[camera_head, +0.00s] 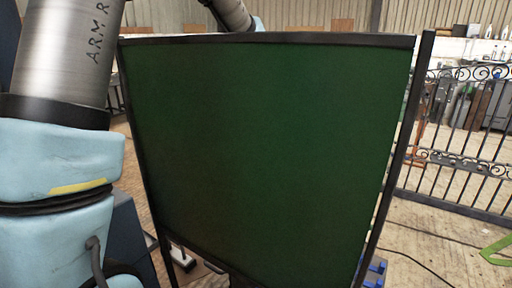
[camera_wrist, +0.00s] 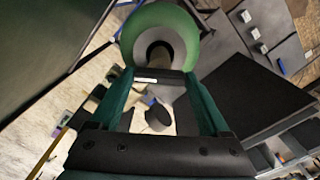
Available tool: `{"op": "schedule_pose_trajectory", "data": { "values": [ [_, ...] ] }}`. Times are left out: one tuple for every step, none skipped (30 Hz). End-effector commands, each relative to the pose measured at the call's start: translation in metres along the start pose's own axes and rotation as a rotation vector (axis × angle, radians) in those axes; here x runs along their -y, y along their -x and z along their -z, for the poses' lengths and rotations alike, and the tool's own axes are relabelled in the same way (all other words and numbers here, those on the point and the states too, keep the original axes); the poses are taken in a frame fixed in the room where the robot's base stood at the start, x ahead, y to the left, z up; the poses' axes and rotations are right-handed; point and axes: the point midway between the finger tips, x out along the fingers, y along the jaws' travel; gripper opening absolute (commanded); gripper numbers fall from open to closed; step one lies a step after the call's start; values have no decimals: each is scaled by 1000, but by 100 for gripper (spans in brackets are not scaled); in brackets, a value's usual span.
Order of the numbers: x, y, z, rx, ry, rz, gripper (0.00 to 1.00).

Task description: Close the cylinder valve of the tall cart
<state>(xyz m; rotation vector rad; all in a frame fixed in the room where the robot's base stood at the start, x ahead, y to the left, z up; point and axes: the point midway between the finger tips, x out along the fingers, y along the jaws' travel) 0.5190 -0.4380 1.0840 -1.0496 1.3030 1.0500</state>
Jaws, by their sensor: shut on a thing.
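In the wrist view my gripper (camera_wrist: 158,77) reaches up the picture with its two dark green fingers apart. They are shut on a dark part between their tips, which appears to be the valve; its shape is mostly hidden. Just beyond the tips is a rounded green body (camera_wrist: 191,19) with a grey ring and a dark centre, which looks like the top of the cylinder. I cannot tell how far the valve is turned. In the head view my gripper, the cylinder and the tall cart are hidden behind the green screen.
A dark-framed green screen (camera_head: 265,150) fills the middle of the head view, close in front of me. Its dark green surface also shows at the left of the wrist view (camera_wrist: 40,45). An iron gate (camera_head: 465,145) stands at right. Open floor (camera_head: 430,240) lies before it.

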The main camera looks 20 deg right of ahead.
Motion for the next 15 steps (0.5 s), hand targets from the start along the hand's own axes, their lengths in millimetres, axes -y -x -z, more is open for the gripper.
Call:
{"op": "schedule_pose_trajectory", "data": {
  "values": [
    [1,3,0,-2,-43,2,24],
    [1,3,0,-2,-72,2,24],
    [1,3,0,-2,-110,2,24],
    [1,3,0,-1,-139,1,24],
    [1,3,0,-1,-167,1,24],
    [1,3,0,-1,-205,1,24],
    [1,3,0,-1,-232,1,24],
    [1,3,0,-1,-260,1,24],
    [1,3,0,-2,-296,2,24],
    [1,4,0,-2,-323,2,24],
    [1,4,0,-2,-349,2,24],
    [1,4,0,-1,-383,3,24],
    [1,4,0,-1,-408,2,24],
    [1,4,0,-1,-432,2,24],
    [1,3,0,-1,-461,1,24]
  ]
}}
